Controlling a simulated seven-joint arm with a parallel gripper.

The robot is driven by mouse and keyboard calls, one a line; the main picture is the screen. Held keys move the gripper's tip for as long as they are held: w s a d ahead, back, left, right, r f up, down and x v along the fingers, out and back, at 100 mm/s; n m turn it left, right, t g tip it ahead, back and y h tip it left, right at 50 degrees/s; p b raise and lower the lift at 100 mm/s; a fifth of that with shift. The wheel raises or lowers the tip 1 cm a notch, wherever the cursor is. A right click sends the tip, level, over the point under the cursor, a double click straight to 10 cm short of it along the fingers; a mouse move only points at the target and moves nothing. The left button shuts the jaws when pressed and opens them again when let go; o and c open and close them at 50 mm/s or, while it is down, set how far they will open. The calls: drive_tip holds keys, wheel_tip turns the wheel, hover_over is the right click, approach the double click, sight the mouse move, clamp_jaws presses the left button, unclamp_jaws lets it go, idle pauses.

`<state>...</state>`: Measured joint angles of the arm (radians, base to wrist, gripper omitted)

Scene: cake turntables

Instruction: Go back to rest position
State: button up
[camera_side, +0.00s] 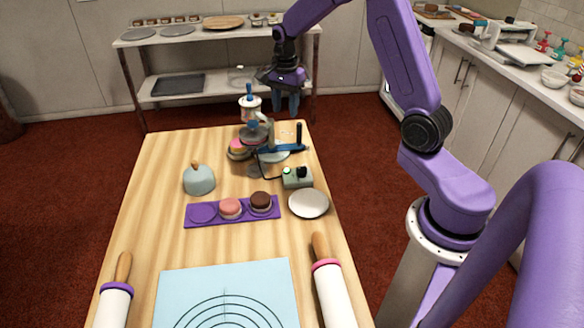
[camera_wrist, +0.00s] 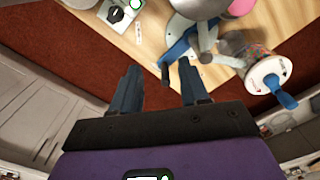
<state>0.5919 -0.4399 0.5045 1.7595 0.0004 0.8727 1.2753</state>
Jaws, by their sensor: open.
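My gripper (camera_side: 286,103) hangs at the far end of the table, pointing down, above or beyond the far right edge. In the wrist view my gripper (camera_wrist: 160,88) shows two dark fingers well apart with nothing between them. Beside it stands a white jar-like tool with a blue handle (camera_side: 249,100), which also shows in the wrist view (camera_wrist: 266,78). A blue bar (camera_side: 283,149) lies low in front of the gripper, on a small stand; part of a blue piece (camera_wrist: 181,47) shows near the fingertips. Whether it touches a finger is unclear.
A pink cake (camera_side: 237,148) stands by the turntable devices. A green-lit control box (camera_side: 297,177), a white plate (camera_side: 309,203) and a purple tray (camera_side: 203,213) with two small cakes are nearer. A grey dome (camera_side: 198,181) stands left. A shelf (camera_side: 216,92) stands behind the table.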

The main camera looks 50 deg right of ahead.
drive_tip(key=s+a+r+n, duration=0.3)
drive_tip(key=s+a+n, duration=0.4)
drive_tip(key=a, duration=0.2)
drive_tip(key=s+a+r+n, duration=0.2)
drive_tip(key=s+a+n, duration=0.5)
drive_tip(key=a+n, duration=0.15)
drive_tip(key=s+a+n, duration=0.1)
drive_tip(key=s+n, duration=1.2)
drive_tip(key=s, duration=0.6)
drive_tip(key=shift+r, duration=0.4)
drive_tip(key=shift+a+n, duration=0.1)
drive_tip(key=shift+n, duration=0.15)
